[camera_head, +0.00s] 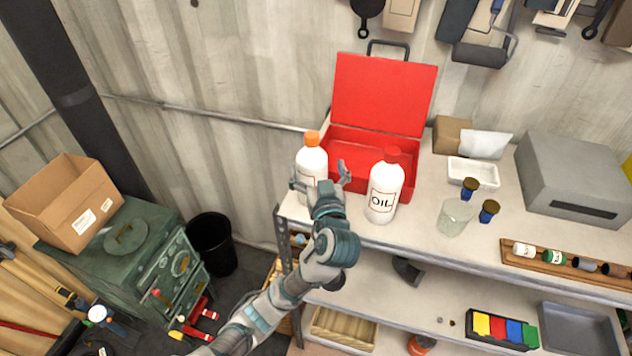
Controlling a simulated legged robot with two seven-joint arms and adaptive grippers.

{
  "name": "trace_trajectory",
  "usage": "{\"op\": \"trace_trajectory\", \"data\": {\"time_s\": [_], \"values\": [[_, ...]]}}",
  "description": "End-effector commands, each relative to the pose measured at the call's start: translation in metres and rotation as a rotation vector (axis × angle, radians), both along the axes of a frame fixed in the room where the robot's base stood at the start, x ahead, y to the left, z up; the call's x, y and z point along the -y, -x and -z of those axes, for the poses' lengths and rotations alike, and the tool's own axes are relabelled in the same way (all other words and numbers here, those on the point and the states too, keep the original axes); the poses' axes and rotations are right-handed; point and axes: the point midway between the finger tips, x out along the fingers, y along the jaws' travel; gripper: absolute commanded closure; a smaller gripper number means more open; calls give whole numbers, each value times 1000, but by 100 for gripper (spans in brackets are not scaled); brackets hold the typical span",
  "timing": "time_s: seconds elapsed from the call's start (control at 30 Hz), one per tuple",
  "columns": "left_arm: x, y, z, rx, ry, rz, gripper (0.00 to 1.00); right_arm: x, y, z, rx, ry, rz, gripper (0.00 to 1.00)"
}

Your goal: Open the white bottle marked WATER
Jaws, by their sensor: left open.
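A white bottle with an orange cap (311,160) stands upright at the left end of the bench top, in front of the red toolbox. Its label is mostly hidden behind my gripper, so I cannot read it. A second white bottle (384,190), with a red cap and the word OIL, stands to its right. My left gripper (320,178) is open, with one finger at each side of the orange-capped bottle's body, below the cap. I cannot tell whether the fingers touch it. My right gripper is not in view.
An open red toolbox (384,95) stands behind the bottles. A clear beaker (453,217), a white tray (473,173) and a grey box (570,178) are to the right. A wooden rack (515,262) lies near the front edge. The bench top (415,226) is bare between the OIL bottle and beaker.

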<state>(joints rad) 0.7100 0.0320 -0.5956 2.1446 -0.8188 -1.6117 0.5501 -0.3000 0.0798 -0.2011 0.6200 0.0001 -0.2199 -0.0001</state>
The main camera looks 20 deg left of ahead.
Motion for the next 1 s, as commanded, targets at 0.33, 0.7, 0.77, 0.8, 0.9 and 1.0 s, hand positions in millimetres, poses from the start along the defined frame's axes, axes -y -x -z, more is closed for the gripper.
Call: {"op": "trace_trajectory", "data": {"time_s": [0.33,0.7,0.77,0.8,0.9,1.0], "values": [[-9,-15,0,0,1,-1,0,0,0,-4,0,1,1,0],[-6,-15,0,0,-1,0,82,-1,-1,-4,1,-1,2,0],[-7,-15,-1,1,0,0,96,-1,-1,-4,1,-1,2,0],[-7,-15,-1,1,0,0,96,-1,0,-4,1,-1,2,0],[-7,-15,-1,1,0,0,96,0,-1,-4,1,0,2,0],[-9,-15,-1,1,0,-1,96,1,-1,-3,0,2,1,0]]}}
